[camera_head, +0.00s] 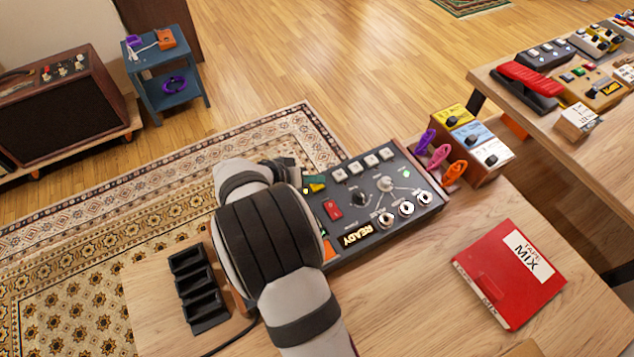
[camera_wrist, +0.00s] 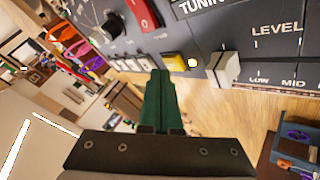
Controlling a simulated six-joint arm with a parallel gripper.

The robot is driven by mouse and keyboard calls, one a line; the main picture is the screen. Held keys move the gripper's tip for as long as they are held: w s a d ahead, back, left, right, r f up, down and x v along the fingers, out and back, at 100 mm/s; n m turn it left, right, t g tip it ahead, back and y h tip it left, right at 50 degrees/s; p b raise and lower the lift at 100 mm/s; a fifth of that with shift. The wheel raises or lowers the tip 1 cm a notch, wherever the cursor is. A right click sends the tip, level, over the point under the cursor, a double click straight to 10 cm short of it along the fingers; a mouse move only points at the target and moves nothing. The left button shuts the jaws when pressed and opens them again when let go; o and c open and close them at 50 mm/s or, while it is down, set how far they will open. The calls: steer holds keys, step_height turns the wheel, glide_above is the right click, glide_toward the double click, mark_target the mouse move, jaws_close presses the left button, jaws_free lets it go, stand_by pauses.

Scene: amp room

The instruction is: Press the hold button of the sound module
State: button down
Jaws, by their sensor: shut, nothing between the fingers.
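The sound module (camera_head: 412,180) is a dark grey panel with wooden ends on the table, with a lit READY display (camera_head: 357,235). My arm covers its left part in the head view. My gripper (camera_wrist: 160,74) is shut and empty, its green fingers together. The fingertips appear close to a yellow button (camera_wrist: 175,62), which has a small glowing lamp (camera_wrist: 194,62) beside it; I cannot tell whether they touch. The yellow button also shows at the module's edge in the head view (camera_head: 317,187). No hold label is readable, so I cannot tell which button is hold.
On the panel are a red switch (camera_head: 333,210), a black knob (camera_head: 358,198) and a pale lever (camera_wrist: 222,70) close to the fingers. A red tape box (camera_head: 500,280) lies on the table to the right. A black tray (camera_head: 198,290) is at the left. Coloured cable clips hang beside a pedal box (camera_head: 480,155).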

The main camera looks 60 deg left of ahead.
mark_target(314, 188)
step_height(314, 188, up, 6)
stand_by(0.4)
